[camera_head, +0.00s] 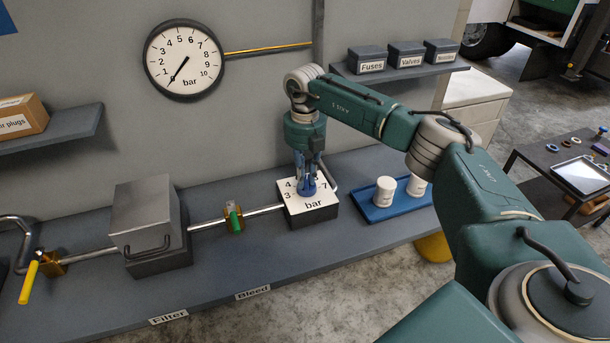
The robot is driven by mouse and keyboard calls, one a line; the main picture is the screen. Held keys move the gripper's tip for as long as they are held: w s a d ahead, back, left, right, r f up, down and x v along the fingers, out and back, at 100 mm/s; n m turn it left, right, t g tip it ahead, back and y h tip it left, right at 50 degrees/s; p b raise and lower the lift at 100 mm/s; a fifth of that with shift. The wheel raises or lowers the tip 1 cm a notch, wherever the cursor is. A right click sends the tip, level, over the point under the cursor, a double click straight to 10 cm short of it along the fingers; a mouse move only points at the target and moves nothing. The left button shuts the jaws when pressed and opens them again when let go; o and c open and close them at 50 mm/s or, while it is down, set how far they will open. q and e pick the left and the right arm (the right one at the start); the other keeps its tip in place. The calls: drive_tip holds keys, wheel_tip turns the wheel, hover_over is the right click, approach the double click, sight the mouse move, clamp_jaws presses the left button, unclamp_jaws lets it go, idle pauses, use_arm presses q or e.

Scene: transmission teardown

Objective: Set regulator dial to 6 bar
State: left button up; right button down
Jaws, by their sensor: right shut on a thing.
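The regulator (314,208) is a dark block with a white face marked with numbers and "bar", on the bench at the end of the pipe. My right gripper (308,190) points down over the face and is shut on the dial. The fingers cover the dial, its pointer and some numbers, so I cannot tell its setting. The round wall gauge (195,62), marked 1 to 10 bar, has its needle pointing down-left, just below the 1. My left gripper is not in view.
Left along the pipe are a green-handled valve (235,218), a grey metal box (150,225) and a yellow-handled valve (30,280). A blue tray (378,215) with white cylinders stands close right of the regulator. A shelf (410,72) with labelled bins hangs above.

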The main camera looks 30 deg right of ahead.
drive_tip(key=shift+w+d+r+m, duration=0.1)
drive_tip(key=shift+w+r+m, duration=0.05)
drive_tip(key=shift+m, duration=0.85)
drive_tip(key=shift+w+r+m, duration=0.1)
drive_tip(key=shift+m, duration=0.9)
drive_tip(key=c, duration=1.7)
unclamp_jaws()
drive_tip(key=shift+c, duration=0.2)
drive_tip(key=shift+o, duration=0.4)
drive_tip(key=shift+f, duration=0.1)
drive_tip(key=shift+s, duration=0.1)
wheel_tip(320, 180, up, 12)
